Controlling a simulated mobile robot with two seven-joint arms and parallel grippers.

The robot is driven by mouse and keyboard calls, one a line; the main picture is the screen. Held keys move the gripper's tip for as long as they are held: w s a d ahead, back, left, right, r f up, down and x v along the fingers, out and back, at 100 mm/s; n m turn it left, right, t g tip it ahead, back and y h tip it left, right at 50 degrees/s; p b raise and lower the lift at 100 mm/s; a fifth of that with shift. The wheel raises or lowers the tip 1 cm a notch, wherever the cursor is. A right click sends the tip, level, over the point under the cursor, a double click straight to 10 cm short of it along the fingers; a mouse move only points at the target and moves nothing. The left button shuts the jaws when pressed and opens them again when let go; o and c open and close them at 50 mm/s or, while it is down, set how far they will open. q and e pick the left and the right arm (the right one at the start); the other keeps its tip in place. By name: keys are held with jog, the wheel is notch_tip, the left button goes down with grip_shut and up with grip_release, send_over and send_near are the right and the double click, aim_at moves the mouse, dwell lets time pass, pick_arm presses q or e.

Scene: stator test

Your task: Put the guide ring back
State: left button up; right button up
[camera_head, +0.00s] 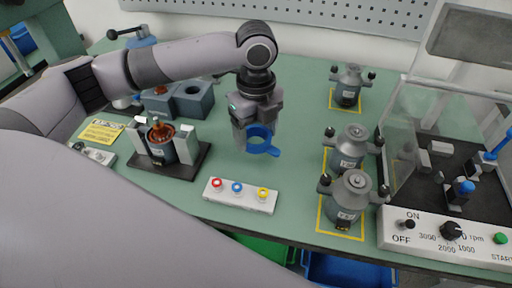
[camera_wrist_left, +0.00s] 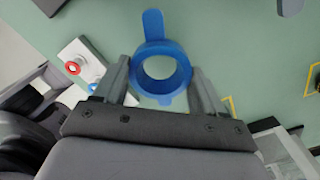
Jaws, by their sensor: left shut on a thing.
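The blue guide ring (camera_head: 262,147) has a round opening and a tab handle. My left gripper (camera_head: 258,130) is shut on it and holds it above the green table, right of the stator fixture. In the left wrist view the ring (camera_wrist_left: 156,46) sits between the two fingers of the gripper (camera_wrist_left: 162,82), tab pointing away. A stator with copper windings (camera_head: 160,137) stands between light blocks on a dark fixture plate (camera_head: 182,171). A grey-blue block with a round hole (camera_head: 195,103) stands behind the fixture. My right gripper is not in view.
A white panel with red, blue and yellow sockets (camera_head: 240,203) lies in front of the ring. Grey motors (camera_head: 350,197) stand on yellow-marked spots at the right. A test station with a clear cover (camera_head: 445,235) is at the far right.

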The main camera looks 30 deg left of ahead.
aim_at(256, 158)
pick_arm(q)
notch_tip(256, 158, down, 5)
jog(key=shift+f, duration=0.1)
dwell(0.3)
jog(key=o, duration=1.1)
notch_tip(256, 158, up, 12)
jog(key=shift+r+p, duration=0.15)
jog(key=shift+p, duration=0.15)
